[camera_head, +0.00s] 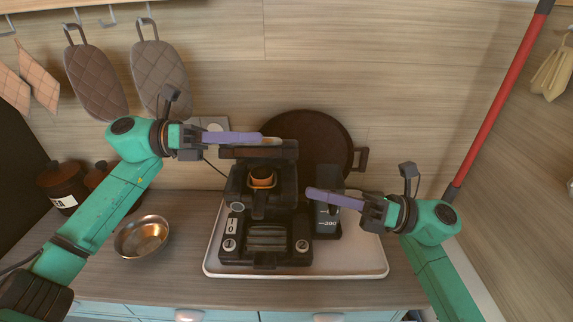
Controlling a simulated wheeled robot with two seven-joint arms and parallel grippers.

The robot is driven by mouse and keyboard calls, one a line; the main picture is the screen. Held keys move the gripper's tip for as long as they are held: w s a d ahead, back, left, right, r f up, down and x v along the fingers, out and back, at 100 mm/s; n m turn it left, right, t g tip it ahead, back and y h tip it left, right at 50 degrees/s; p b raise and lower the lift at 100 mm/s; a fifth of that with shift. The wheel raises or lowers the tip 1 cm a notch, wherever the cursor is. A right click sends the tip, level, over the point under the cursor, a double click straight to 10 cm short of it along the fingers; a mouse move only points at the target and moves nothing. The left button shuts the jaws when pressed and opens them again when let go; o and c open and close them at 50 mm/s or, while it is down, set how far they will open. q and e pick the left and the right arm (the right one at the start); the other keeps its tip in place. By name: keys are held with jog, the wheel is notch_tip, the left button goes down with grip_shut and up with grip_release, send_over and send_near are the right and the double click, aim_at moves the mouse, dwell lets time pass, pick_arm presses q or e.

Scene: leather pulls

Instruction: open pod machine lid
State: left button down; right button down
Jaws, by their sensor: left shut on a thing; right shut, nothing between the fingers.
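The black pod machine (265,245) stands on a pale tray on the counter. Its lid (284,153) shows as a dark bar at the top, raised above the body. An orange-rimmed round opening (262,177) shows below the lid. My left gripper (262,138) reaches in from the left and is shut on the lid at its upper edge; its fingertips partly hide the contact. My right gripper (312,193) is shut and empty, at the machine's right side, in front of a dark box-shaped part (327,222).
The pale tray (350,262) lies under the machine. A metal bowl (142,238) stands on the counter at left, with dark pots (62,188) behind it. A round dark pan (325,145) leans on the wall behind. Oven mitts (95,82) hang at upper left.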

jog(key=w+a+r, duration=0.4)
jog(key=a+r, duration=0.1)
jog(key=a, duration=0.4)
jog(key=shift+a+r, duration=0.1)
